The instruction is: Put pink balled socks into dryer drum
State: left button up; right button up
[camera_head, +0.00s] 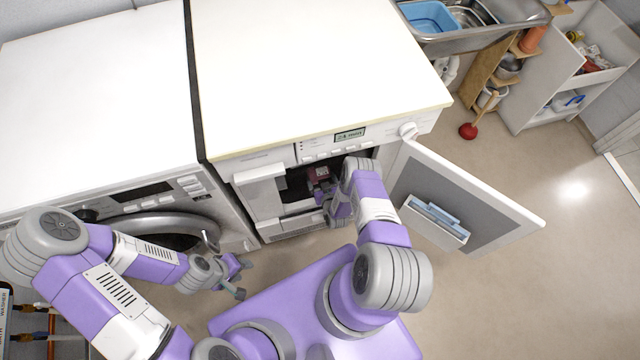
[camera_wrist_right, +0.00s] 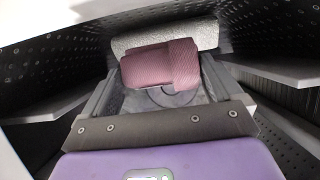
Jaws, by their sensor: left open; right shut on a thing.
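The pink balled socks (camera_wrist_right: 160,66) are dark pink and ribbed, and lie between the fingers of my right gripper (camera_wrist_right: 158,92), which is shut on them. Perforated dark drum walls (camera_wrist_right: 70,62) surround them in the right wrist view. In the head view the socks (camera_head: 319,173) show small and dark in the open front of the right-hand machine (camera_head: 260,190), with my right gripper (camera_head: 326,188) reaching in. My left gripper (camera_head: 240,278) is open and empty, low in front of the left machine.
A grey speckled roll (camera_wrist_right: 165,37) lies just behind the socks. The machine's door (camera_head: 490,205) stands open on the right. The left machine (camera_head: 125,205) has a round door. A sink with a blue tub (camera_head: 428,17), shelves and a red plunger (camera_head: 468,131) are at upper right. Its floor is clear.

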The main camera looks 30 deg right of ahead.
notch_tip(320, 180, down, 4)
jog(key=shift+f+b, duration=0.2)
jog(key=shift+b, duration=0.9)
jog(key=shift+w+r, duration=0.1)
jog(key=shift+r, duration=0.05)
jog(key=shift+f, duration=0.2)
jog(key=o, duration=0.7)
jog(key=shift+r, duration=0.1)
